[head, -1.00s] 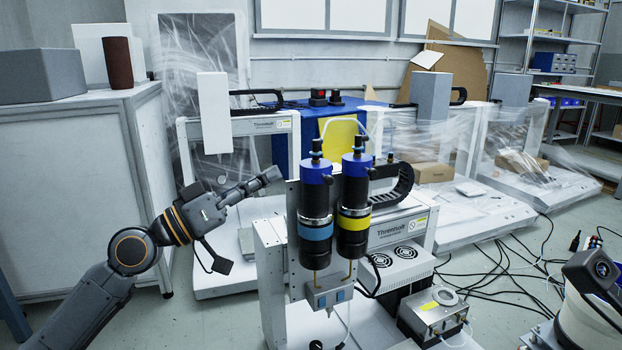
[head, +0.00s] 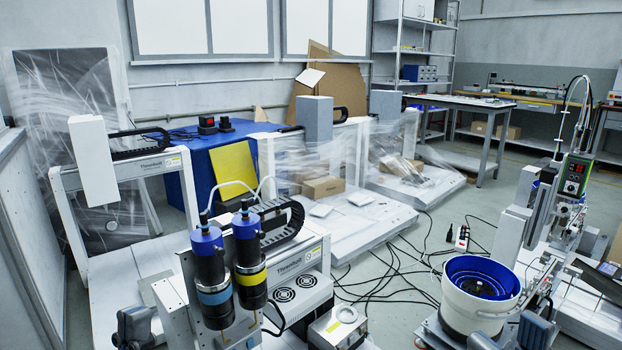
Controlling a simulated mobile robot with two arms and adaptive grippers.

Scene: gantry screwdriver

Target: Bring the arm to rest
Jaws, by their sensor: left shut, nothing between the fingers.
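My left gripper (head: 136,326) shows only as a grey piece at the bottom left edge, beside the white base of the near screwdriver gantry (head: 172,305). It is shut and empty, apart from the two screwdrivers; most of it and its arm are cut off below. A dark part that looks like my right gripper (head: 535,331) is at the bottom right, by the white bucket; its fingers cannot be made out. The gantry carries two upright black screwdrivers with blue caps, one with a blue band (head: 215,296) and one with a yellow band (head: 251,278).
A white bucket with a blue inside (head: 477,322) stands at the lower right, near a feeder station (head: 577,172). Black cables (head: 385,272) lie on the floor between. Wrapped gantries (head: 318,120) stand behind. A grey cabinet (head: 25,235) borders the left.

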